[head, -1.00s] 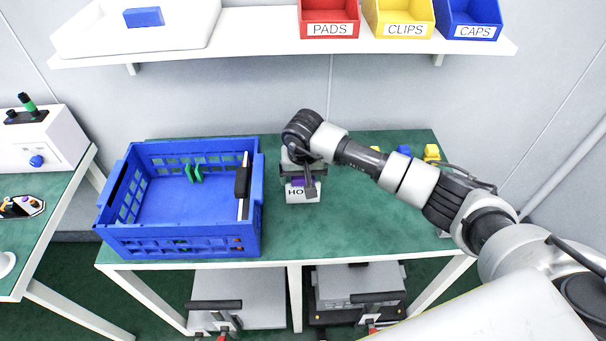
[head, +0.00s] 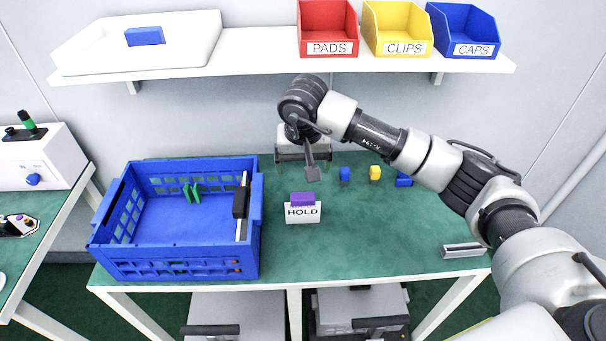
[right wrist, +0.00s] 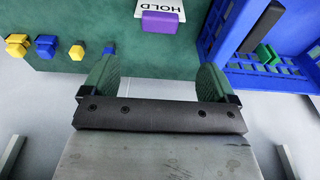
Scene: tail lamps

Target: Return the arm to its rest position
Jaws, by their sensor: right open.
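My right arm reaches in from the right in the head view. My right gripper (head: 305,160) hangs above the back of the green table (head: 370,220), behind the HOLD stand and clear of it. In the right wrist view its two green-padded fingers (right wrist: 152,85) are wide apart with nothing between them. A purple block (head: 303,199) sits at the top of the white HOLD stand (head: 303,214); the block also shows in the right wrist view (right wrist: 160,22). My left gripper is not in view.
A blue crate (head: 175,266) stands left of the HOLD stand, with green pieces (head: 191,193) and a black-and-white piece (head: 241,200) in it. Small blue (head: 345,174) and yellow (head: 375,172) blocks lie at the back right. A shelf (head: 260,44) with bins is above.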

